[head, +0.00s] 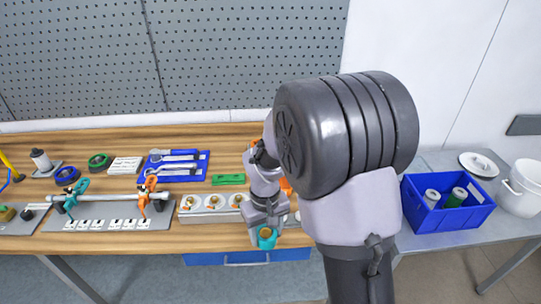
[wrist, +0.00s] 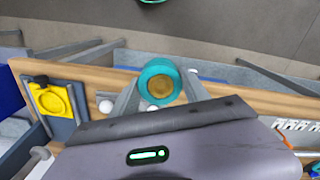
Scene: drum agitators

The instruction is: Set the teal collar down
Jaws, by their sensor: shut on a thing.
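The teal collar (head: 266,239) is a short thick ring with a tan-brown centre. It also shows in the wrist view (wrist: 159,81), upper middle, between the two grey fingers. My gripper (head: 266,229) is shut on it, with a finger on each side in the wrist view (wrist: 160,92). In the head view the collar is at the front edge of the wooden bench (head: 112,245). I cannot tell whether it touches the bench or hangs just above or beyond the edge. My arm hides the bench behind and right of it.
A grey tray (head: 183,217) with white round seats stands just left of my gripper. A board with a rod and teal and orange clamps (head: 146,197) is farther left. A green block (head: 228,179) lies behind. A blue bin (head: 425,218) stands at right. A yellow-faced fixture (wrist: 52,100) shows in the wrist view.

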